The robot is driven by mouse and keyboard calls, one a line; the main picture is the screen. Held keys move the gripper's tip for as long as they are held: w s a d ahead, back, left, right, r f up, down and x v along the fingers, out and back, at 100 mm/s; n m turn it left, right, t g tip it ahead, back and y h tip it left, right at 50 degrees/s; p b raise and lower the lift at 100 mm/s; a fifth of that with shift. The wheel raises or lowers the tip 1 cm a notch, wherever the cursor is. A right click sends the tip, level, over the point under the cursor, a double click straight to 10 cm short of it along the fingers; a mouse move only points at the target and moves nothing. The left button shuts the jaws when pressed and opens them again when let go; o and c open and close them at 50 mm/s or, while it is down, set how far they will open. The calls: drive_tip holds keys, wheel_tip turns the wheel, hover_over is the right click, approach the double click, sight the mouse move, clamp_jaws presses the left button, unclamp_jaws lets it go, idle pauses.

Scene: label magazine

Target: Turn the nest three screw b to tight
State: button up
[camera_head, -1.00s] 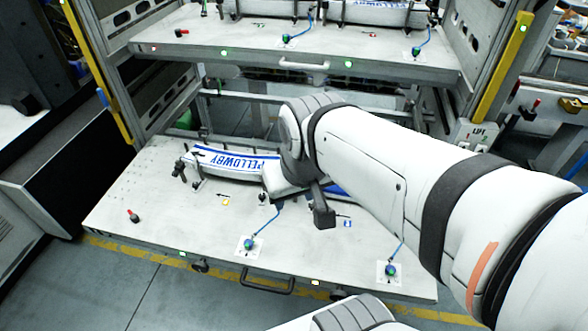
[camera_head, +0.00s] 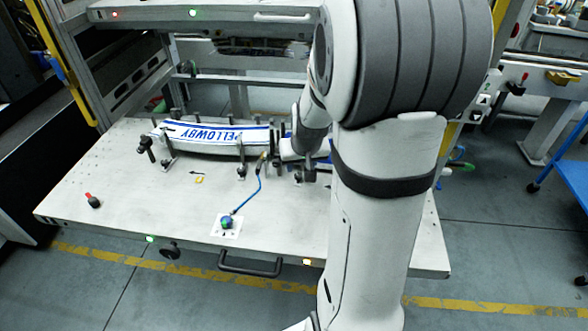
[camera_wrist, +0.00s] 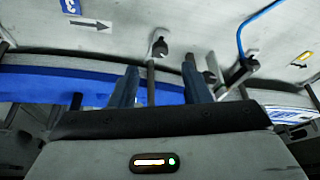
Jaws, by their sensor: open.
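The pulled-out tray (camera_head: 120,190) carries a curved label stack (camera_head: 195,137) with blue lettering, held among dark posts and clamps. My gripper (camera_head: 306,172) is at the right end of this stack, largely hidden by my arm. In the wrist view my gripper (camera_wrist: 160,64) is open, its two fingers pointing at the tray over a blue strip (camera_wrist: 50,85). A dark screw knob (camera_wrist: 160,47) on a post shows between and just beyond the fingertips, with nothing gripped. Another dark knob (camera_wrist: 209,77) is right of the right finger. I cannot tell which is nest three screw b.
A blue cable (camera_head: 260,185) runs from a clamp to a blue-green knob (camera_head: 227,222) on the tray. A red-tipped peg (camera_head: 93,201) stands at the left. An upper shelf (camera_head: 150,14) overhangs the back.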

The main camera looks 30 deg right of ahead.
sight(298, 175)
drive_tip(key=x, duration=0.5)
drive_tip(key=shift+w+f, duration=0.1)
drive_tip(key=shift+f, duration=0.25)
clamp_jaws()
